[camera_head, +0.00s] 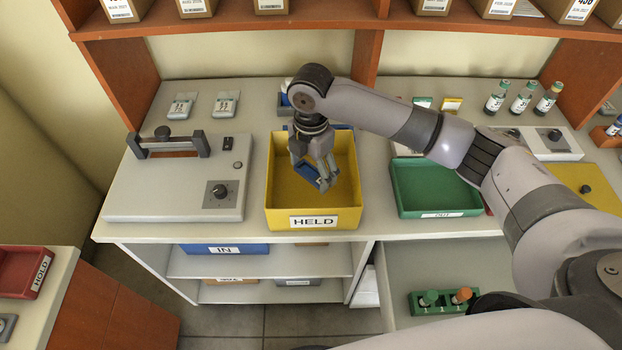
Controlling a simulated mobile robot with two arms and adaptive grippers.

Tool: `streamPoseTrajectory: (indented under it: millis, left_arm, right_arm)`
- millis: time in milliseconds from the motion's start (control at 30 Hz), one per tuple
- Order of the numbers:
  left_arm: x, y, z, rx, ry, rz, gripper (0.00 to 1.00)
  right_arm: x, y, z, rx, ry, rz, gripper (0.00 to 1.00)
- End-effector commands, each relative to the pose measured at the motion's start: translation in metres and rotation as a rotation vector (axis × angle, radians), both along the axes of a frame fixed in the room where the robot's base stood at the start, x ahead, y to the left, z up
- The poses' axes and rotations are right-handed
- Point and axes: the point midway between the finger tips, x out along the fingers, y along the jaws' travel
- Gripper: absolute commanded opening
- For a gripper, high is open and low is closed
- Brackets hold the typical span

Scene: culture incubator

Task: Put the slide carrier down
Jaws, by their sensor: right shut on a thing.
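My right gripper (320,186) is over the yellow tray labelled HELD (284,214), pointing down into it. It is shut on a small blue slide carrier (308,173), which is tilted between its fingers. The carrier is partly hidden by the fingers. I cannot tell whether it touches the tray's floor. My left gripper is not in view.
A grey device with a handle and a knob (150,190) stands left of the yellow tray. A green tray labelled OUT (430,190) is to the right, partly behind my right arm. Two small labelled items (224,104) lie at the back left. Several vials (522,98) stand at the back right.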

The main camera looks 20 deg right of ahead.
Motion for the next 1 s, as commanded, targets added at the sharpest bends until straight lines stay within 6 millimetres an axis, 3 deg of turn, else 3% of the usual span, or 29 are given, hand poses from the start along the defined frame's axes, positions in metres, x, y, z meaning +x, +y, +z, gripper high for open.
streamPoseTrajectory:
  millis: [400,833,867,1000]
  left_arm:
    - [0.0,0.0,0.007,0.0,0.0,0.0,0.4]
    - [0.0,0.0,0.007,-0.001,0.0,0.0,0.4]
    - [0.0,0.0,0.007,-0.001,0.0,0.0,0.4]
    - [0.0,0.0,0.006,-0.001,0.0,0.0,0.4]
  right_arm:
    - [0.0,0.0,-0.047,0.0,0.001,-0.001,0.55]
    - [0.0,0.0,-0.055,0.001,0.0,0.0,0.55]
    - [0.0,0.0,-0.054,0.001,0.0,0.001,0.76]
    - [0.0,0.0,-0.054,0.0,-0.001,0.0,0.86]
